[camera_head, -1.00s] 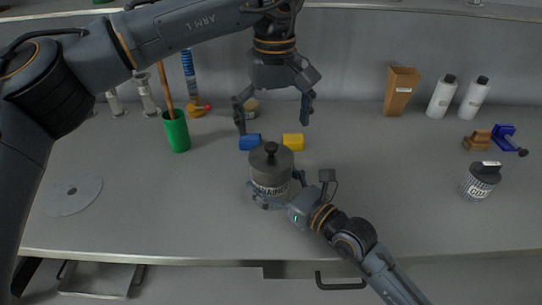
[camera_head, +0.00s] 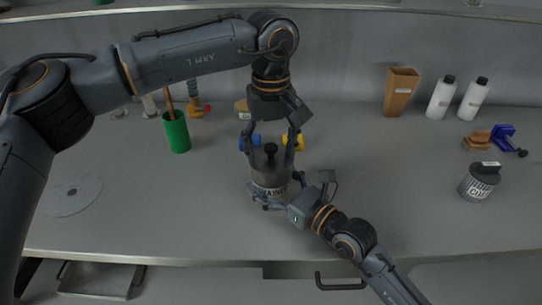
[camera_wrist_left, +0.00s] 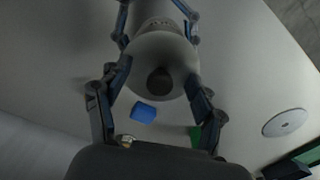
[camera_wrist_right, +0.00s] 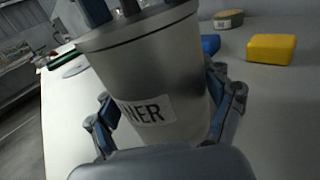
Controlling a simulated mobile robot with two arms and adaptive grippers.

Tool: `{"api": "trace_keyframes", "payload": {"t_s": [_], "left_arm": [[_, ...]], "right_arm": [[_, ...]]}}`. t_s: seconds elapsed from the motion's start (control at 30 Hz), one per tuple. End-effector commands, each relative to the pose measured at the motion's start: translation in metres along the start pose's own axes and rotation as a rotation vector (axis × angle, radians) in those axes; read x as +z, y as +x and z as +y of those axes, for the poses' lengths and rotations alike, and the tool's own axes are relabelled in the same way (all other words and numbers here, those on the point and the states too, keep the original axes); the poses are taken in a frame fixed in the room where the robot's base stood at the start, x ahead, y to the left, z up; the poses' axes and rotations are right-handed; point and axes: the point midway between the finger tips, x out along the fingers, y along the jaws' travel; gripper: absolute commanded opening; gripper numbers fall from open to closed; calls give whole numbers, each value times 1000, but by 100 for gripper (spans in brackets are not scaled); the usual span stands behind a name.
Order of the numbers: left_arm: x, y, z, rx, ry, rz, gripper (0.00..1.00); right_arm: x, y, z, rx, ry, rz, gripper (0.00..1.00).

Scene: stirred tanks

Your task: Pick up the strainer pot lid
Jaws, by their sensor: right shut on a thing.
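The strainer pot (camera_head: 268,184) is a grey cylinder with a white label, standing on the bench. Its lid (camera_head: 270,158) is on top with a dark round knob (camera_wrist_left: 160,81). My right gripper (camera_head: 277,198) is shut around the pot's body; the wrist view shows its fingers on both sides of the pot (camera_wrist_right: 160,95). My left gripper (camera_head: 271,148) points down from above. Its fingers are apart on either side of the lid, with the knob between them. In the left wrist view I see a gap around the knob.
Blue (camera_head: 249,142) and yellow (camera_head: 293,142) blocks lie just behind the pot. A green cup (camera_head: 176,132) stands to the left, a grey disc (camera_head: 75,195) further left. A labelled dark-lidded can (camera_head: 480,182) and white bottles (camera_head: 441,97) are at right.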

Motion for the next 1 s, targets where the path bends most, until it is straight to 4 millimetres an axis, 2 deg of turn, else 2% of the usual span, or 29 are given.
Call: {"api": "trace_keyframes", "payload": {"t_s": [0.03,0.2,0.27,0.3,0.73,0.87,1.0], "left_arm": [[0,0,0,0,0,0,49],[0,1,0,-1,0,-1,14],[0,2,0,-1,1,-2,2],[0,2,0,-1,1,-2,0],[1,2,0,-6,2,-4,0],[0,-15,0,-4,1,-2,0],[0,-46,0,-2,0,0,0]], "right_arm": [[0,0,0,0,0,0,45],[0,0,0,0,0,-1,45],[0,0,0,1,0,-1,45],[0,0,1,1,0,-2,45],[2,0,2,3,0,-6,45],[2,0,2,3,0,-6,45],[1,0,1,1,0,-4,45]]}}
